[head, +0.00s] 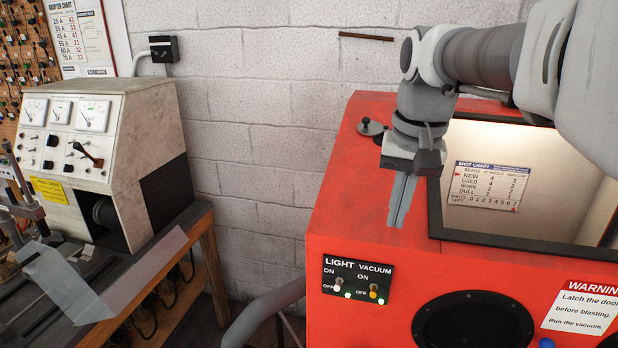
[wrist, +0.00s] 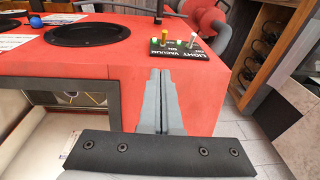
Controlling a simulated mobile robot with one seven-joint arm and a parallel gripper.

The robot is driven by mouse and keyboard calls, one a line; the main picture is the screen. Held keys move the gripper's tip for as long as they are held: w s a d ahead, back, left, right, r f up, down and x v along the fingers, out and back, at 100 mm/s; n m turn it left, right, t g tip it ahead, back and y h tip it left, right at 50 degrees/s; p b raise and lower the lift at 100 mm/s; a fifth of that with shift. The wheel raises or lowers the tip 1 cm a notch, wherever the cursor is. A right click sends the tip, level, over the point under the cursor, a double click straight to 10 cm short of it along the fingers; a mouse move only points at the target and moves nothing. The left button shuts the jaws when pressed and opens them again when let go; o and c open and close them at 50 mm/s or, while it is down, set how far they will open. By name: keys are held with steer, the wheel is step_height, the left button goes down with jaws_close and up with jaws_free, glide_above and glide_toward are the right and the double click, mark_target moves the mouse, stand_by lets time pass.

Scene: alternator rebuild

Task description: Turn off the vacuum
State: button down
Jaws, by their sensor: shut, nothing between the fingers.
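The switch panel (head: 357,279) is a black plate on the front of the red cabinet, marked LIGHT and VACUUM, each with ON above OFF. The vacuum switch (head: 373,287) is the right toggle, with a yellow tip; it also shows in the wrist view (wrist: 165,40). The light switch (head: 338,285) beside it has a white tip. Small green lamps glow near both toggles. I cannot tell surely which way the vacuum lever is set. My gripper (head: 397,222) is shut and empty, pointing down over the cabinet top, above and apart from the panel. Its fingers (wrist: 160,75) show in the wrist view.
The red cabinet (head: 345,190) has a lit window and a round black port (head: 473,320). A warning label (head: 583,308) is at lower right. A grey curved tube (head: 262,312) stands left of the cabinet. A test bench (head: 110,150) with gauges is at left.

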mark_target(386, 255)
steer(key=f, duration=0.6)
steer(key=w+f, duration=0.1)
steer(key=f, duration=0.2)
steer(key=shift+w+a+f, duration=0.1)
steer(key=shift+a+f, duration=0.05)
steer(key=shift+f, duration=0.15)
steer(key=f, duration=0.2)
steer(key=s+a+f, duration=0.1)
steer(key=shift+f+p, duration=0.1)
steer(key=shift+p, duration=0.2)
steer(key=shift+a+f, duration=0.15)
steer(key=shift+f, duration=0.25)
steer(key=shift+s, duration=0.15)
steer(key=shift+f+b, duration=0.1)
steer(key=shift+b, duration=0.25)
